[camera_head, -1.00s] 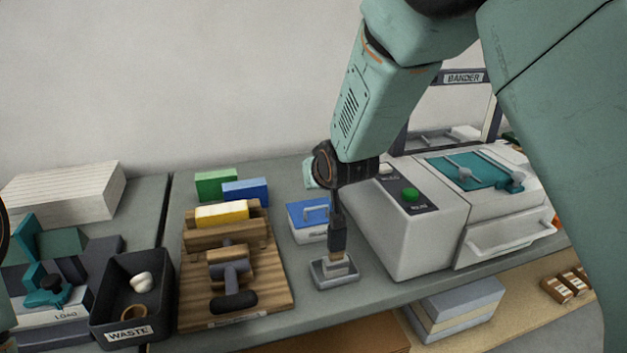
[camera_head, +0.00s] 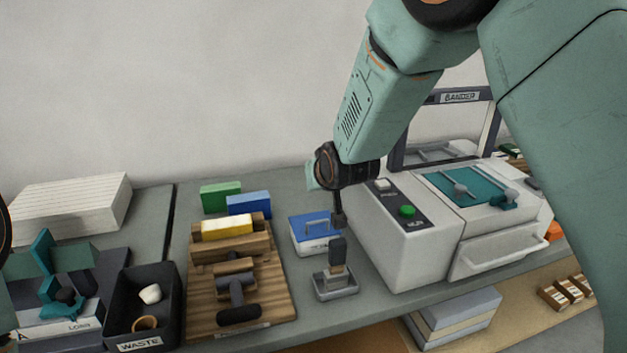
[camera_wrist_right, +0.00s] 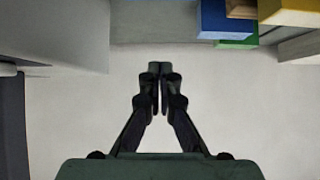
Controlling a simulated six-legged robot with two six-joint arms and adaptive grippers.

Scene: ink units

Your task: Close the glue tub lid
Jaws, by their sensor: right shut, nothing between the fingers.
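My right gripper (camera_head: 338,218) is in front of the lid in the head view; contact is not clear. In the wrist view my right gripper (camera_wrist_right: 160,72) is shut and empty. My left gripper is not in view.
A dark-handled tool (camera_head: 338,255) stands upright in a small grey tray (camera_head: 340,292) before the tub. The grey machine (camera_head: 400,250) is close on the right. A wooden board (camera_head: 275,300) with blocks and the black waste bin (camera_head: 172,280) stand left.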

